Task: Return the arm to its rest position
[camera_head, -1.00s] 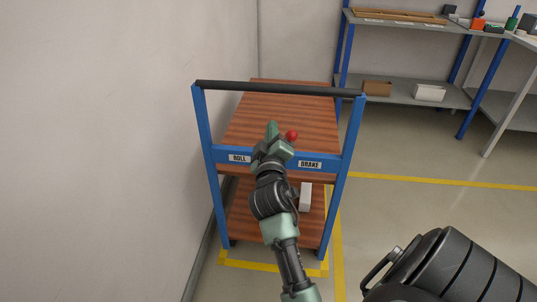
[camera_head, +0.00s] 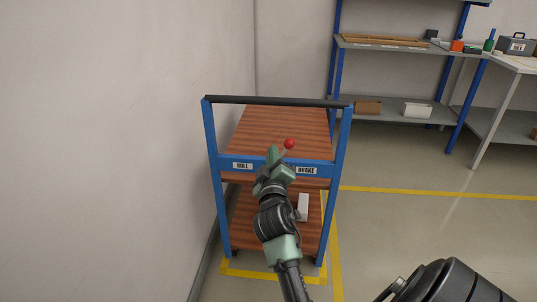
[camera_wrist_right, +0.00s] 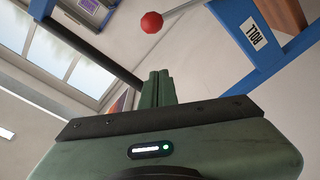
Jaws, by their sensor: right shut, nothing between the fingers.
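My right gripper (camera_head: 273,154) is in the middle of the head view, in front of the blue crossbar of a cart (camera_head: 327,170). Its two green fingers are together and empty in the right wrist view (camera_wrist_right: 157,88). A red ball knob (camera_head: 289,143) on a thin stem shows just right of the fingertips. In the right wrist view the knob (camera_wrist_right: 152,22) is beyond the fingertips, with a visible gap. The crossbar carries a ROLL label (camera_head: 243,166) and a BRAKE label (camera_head: 306,170). My left gripper is not in view.
The cart has wooden shelves and a black top handle (camera_head: 270,100); a white box (camera_head: 303,207) is on its lower shelf. A wall (camera_head: 100,150) stands close on the left. Open floor lies right of the cart.

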